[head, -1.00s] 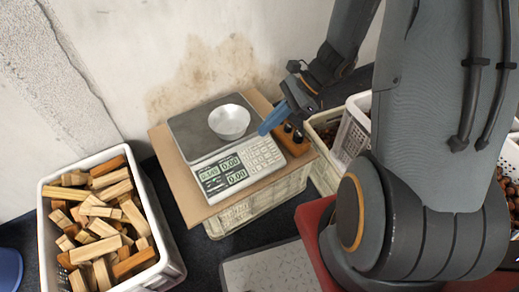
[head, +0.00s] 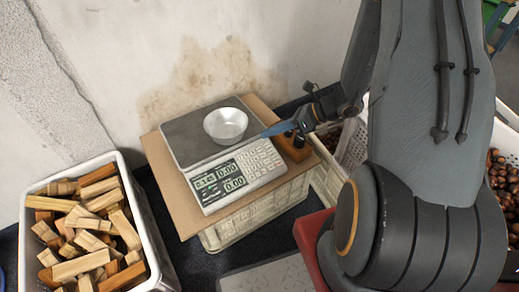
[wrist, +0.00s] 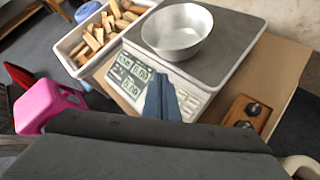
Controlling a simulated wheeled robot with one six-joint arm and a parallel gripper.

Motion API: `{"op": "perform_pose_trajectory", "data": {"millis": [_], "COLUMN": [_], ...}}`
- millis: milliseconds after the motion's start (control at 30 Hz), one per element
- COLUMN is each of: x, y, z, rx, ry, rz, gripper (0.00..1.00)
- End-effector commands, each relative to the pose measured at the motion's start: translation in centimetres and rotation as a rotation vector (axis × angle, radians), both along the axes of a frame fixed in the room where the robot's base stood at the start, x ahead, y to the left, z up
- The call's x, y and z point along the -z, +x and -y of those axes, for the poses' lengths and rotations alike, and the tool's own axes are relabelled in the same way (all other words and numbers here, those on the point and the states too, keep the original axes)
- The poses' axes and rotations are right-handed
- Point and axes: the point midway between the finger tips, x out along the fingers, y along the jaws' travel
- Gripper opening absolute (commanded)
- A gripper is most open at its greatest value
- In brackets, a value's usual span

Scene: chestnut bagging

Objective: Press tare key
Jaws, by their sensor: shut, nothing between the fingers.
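The scale (head: 240,177) is white with a grey plate, and its display (head: 219,181) is lit with digits. Its keypad (head: 257,160) is to the right of the display; the tare key cannot be told from the others. A metal bowl (head: 226,125) stands upright on the plate. In the wrist view the fingers (wrist: 161,97) cover part of the scale's keypad (wrist: 190,98). Contact with a key cannot be made out.
The scale stands on a cardboard sheet (head: 180,212) over a crate (head: 262,212). A wooden block with dark knobs (head: 293,147) is just right of the scale. A white basket (head: 152,240) of wood pieces is at left.

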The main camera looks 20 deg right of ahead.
Motion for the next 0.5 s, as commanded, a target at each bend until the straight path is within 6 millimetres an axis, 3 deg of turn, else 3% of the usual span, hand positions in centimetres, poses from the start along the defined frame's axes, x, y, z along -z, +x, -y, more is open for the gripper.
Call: {"op": "perform_pose_trajectory", "data": {"millis": [500], "x": [4.4], "y": [1.4], "z": [-0.4], "rx": [-0.002], "ry": [0.0], "rz": [0.0], "gripper": [0.0]}}
